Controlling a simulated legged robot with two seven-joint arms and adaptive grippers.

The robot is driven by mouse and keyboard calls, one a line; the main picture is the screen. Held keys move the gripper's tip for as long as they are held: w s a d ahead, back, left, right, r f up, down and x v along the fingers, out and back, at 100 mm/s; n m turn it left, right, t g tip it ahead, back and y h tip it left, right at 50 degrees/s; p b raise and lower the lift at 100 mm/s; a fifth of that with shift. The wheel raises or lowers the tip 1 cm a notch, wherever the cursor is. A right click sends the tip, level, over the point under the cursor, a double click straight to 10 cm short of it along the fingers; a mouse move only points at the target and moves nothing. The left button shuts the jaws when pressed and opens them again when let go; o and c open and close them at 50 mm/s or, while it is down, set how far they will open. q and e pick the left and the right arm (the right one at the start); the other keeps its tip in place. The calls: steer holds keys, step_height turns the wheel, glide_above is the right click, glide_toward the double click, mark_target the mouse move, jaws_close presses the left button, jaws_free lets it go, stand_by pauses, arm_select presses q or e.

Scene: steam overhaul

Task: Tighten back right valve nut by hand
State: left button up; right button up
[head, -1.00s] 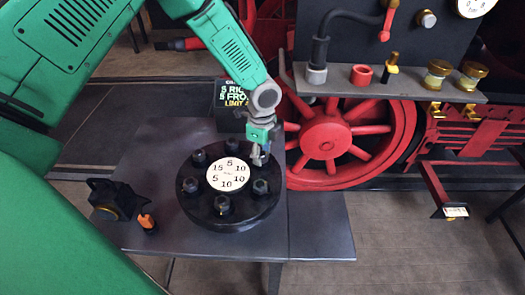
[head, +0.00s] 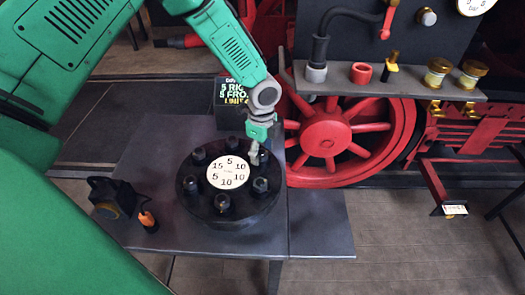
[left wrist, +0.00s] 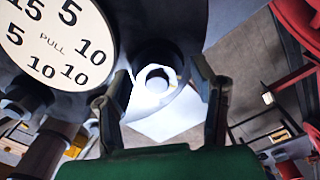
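The round black valve cover (head: 240,213) stands on a dark table with several nuts around a white dial (head: 228,172). The back right valve nut (head: 263,158) is at its far right edge, partly hidden by my left gripper (head: 255,152). My right gripper is not in view.
A small black device (head: 115,197) and an orange-tipped item (head: 148,222) are on the table's left. A black sign (head: 232,98) stands behind the cover. A red spoked wheel (head: 325,138) and a shelf (head: 400,88) with fittings are beyond. The table's front right is bare.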

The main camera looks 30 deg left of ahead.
mark_target(262, 151)
arm_select(q)
steer(key=shift+r, duration=0.25)
step_height(262, 151, up, 11)
steer(key=shift+r, duration=0.2)
stand_by(0.3)
